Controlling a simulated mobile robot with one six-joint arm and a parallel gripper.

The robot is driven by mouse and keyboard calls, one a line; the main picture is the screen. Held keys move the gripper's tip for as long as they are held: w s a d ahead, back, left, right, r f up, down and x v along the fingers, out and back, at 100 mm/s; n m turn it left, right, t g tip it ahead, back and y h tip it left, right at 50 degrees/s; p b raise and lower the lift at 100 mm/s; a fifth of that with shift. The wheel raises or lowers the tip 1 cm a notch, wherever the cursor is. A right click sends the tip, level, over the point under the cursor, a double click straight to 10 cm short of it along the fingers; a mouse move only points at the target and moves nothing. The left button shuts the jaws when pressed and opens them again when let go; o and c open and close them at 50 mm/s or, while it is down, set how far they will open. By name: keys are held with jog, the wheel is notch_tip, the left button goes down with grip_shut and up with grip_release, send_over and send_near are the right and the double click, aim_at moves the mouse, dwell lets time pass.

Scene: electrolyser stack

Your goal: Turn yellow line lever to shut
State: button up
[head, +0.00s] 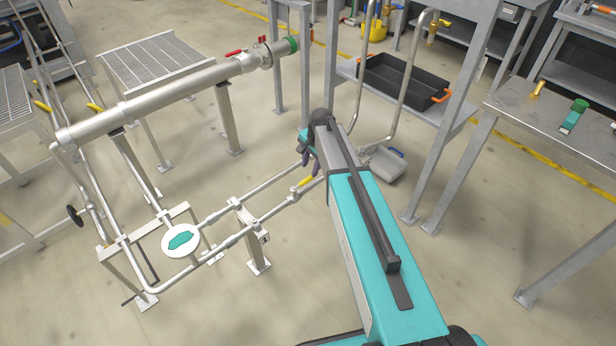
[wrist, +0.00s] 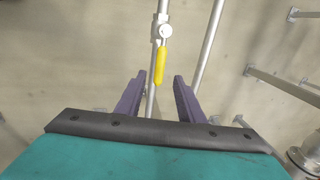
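The yellow line lever (wrist: 161,65) hangs from a round pale valve hub (wrist: 165,31) on a vertical pipe in the wrist view. It lies nearly in line with that pipe, slightly tilted. In the head view a yellow lever (head: 306,181) shows on the low pipe just below my gripper (head: 307,158). The lever's free end points toward the gap between the fingertips. No contact with the lever is visible.
A parallel pipe (wrist: 208,45) runs close by on the right in the wrist view. A thick pipe (head: 160,97) with red levers crosses the upper left of the head view. A black tray (head: 400,82) sits on a shelf, with a grey bin (head: 383,172) below.

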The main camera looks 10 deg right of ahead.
aim_at(308, 179)
jog(key=f, duration=0.4)
jog(key=w+f, duration=0.1)
jog(key=f, duration=0.2)
jog(key=shift+w+a, duration=0.1)
jog(key=shift+a, duration=0.2)
grip_shut()
